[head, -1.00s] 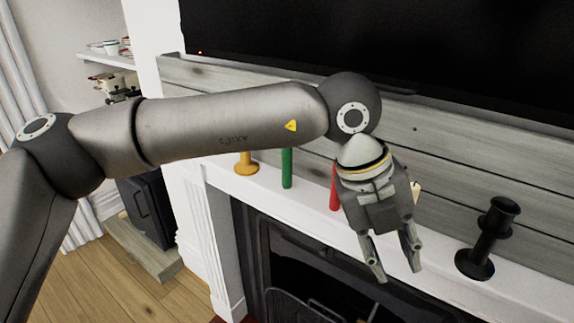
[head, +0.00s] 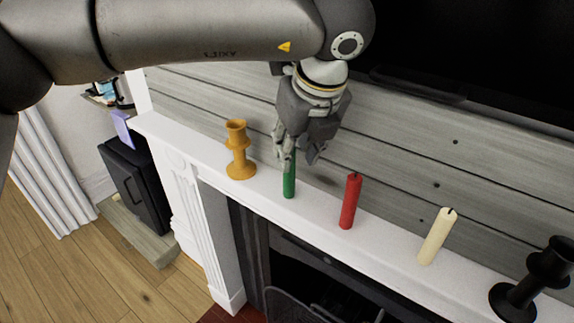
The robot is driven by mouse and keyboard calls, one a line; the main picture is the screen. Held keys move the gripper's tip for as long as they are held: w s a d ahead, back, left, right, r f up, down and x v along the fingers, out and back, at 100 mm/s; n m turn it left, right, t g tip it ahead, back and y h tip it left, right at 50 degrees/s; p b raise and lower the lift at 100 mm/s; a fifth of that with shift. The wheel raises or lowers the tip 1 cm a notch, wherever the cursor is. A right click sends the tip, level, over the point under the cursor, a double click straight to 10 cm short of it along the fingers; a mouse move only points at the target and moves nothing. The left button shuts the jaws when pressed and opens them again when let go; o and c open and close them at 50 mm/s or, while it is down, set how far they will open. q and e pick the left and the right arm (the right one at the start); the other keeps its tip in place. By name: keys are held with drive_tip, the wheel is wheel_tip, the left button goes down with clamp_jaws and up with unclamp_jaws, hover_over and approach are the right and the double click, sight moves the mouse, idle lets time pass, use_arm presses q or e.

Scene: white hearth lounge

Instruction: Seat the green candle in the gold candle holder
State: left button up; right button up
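The green candle (head: 289,182) stands upright on the white mantel. Its upper part is partly hidden by my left gripper (head: 299,159). The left gripper points down at the candle's top, with its fingers spread apart and some green showing between them. I cannot tell whether a finger touches the candle. The gold candle holder (head: 237,153) stands upright on the mantel, left of the green candle, with its cup empty. My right gripper is out of view.
A red candle (head: 350,201) and a cream candle (head: 436,237) stand to the right on the mantel (head: 390,246). A black candle holder (head: 523,288) stands at the far right. Grey wood planks rise behind, with a dark screen (head: 480,70) above.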

sight(293, 165)
use_arm(q)
drive_tip(key=x, duration=0.3)
drive_tip(key=shift+w+d+r+p, duration=0.1)
drive_tip(key=shift+w+d+p, duration=0.1)
drive_tip(key=shift+d+p, duration=0.1)
drive_tip(key=shift+w+a+f+p, duration=0.25)
drive_tip(key=shift+a+f+p, duration=0.05)
drive_tip(key=shift+f+p, duration=0.25)
drive_tip(key=shift+w+a+f+p, duration=0.2)
drive_tip(key=shift+a+f+p, duration=0.05)
drive_tip(key=shift+f+p, duration=0.25)
drive_tip(key=shift+p+x, duration=0.4)
drive_tip(key=shift+x, duration=0.6)
drive_tip(key=shift+w+f, duration=0.1)
drive_tip(key=shift+f, duration=0.2)
drive_tip(key=shift+w+f, duration=0.1)
drive_tip(key=shift+c, duration=1.7)
clamp_jaws()
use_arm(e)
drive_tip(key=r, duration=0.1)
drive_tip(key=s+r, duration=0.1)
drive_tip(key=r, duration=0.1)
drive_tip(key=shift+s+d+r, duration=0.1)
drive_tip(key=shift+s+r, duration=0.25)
